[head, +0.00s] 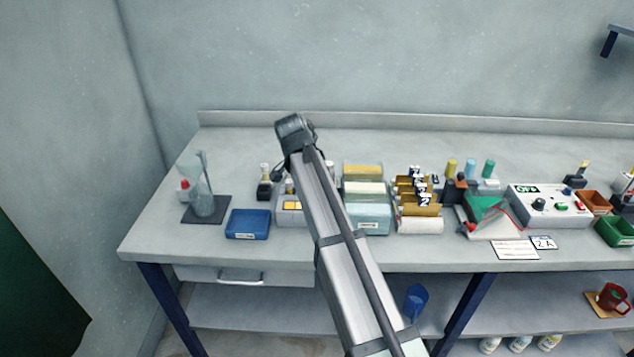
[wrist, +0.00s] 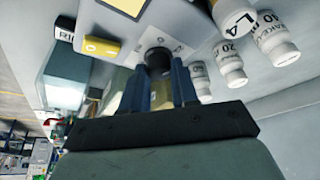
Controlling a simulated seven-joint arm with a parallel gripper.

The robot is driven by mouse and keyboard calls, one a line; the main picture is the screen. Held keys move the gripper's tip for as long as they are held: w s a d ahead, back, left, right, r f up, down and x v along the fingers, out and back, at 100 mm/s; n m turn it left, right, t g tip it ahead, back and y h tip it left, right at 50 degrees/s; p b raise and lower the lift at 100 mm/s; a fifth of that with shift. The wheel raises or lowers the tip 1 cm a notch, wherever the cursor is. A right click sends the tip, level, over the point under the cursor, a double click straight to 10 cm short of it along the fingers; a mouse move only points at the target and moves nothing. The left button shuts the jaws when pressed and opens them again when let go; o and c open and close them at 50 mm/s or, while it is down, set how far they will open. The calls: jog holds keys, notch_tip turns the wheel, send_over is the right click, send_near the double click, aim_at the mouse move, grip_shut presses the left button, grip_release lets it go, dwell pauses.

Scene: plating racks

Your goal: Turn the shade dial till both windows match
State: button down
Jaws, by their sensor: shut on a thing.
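The shade dial (wrist: 158,56) is a dark round knob on a pale grey box (wrist: 177,46), seen in the wrist view. My gripper (wrist: 159,70) is shut on the dial, with one blue finger on each side of it. In the head view the windows (head: 293,206) show beside my arm, which hides the dial and my gripper.
Several white labelled bottles (wrist: 230,62) stand close right of the fingers. In the head view, a blue tray (head: 248,224) lies left of the box, and a pale teal container (head: 369,219) stands right of my arm. The bench's front left (head: 165,242) is clear.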

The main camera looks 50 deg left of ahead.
jog(key=c, duration=0.9)
grip_release()
jog(key=shift+o, duration=0.2)
jog(key=shift+r, duration=0.1)
jog(key=v, duration=1.3)
jog(key=shift+r, duration=0.3)
jog(key=shift+s, duration=0.1)
